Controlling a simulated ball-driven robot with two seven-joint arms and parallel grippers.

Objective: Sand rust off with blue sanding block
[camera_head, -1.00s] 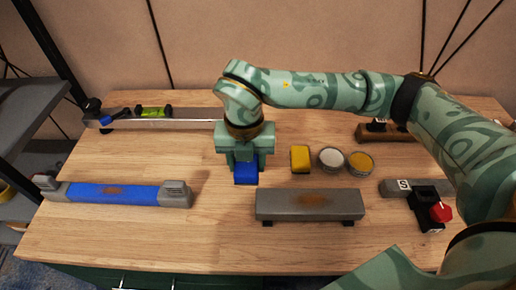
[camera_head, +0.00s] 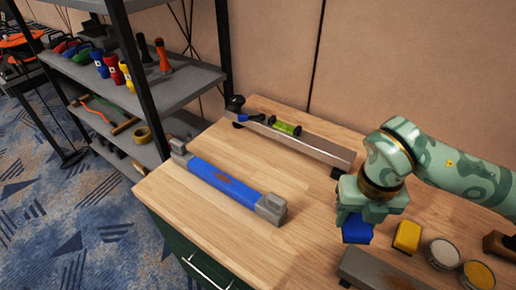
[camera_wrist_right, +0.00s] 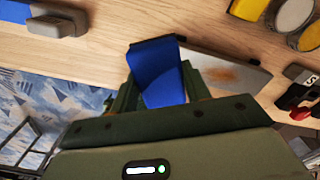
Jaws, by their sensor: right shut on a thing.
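My right gripper (camera_head: 366,205) is shut on the blue sanding block (camera_head: 357,229), above the table. In the right wrist view the blue block (camera_wrist_right: 158,75) sits between the fingers. My left gripper is not in view.
A yellow block (camera_head: 407,236) and two round tins (camera_head: 443,253) stand right of my right gripper. A long grey rail with a green level vial (camera_head: 285,128) lies at the back of the wooden table (camera_head: 290,245). A shelf (camera_head: 182,92) with coloured tools stands at left. Table between bars is clear.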

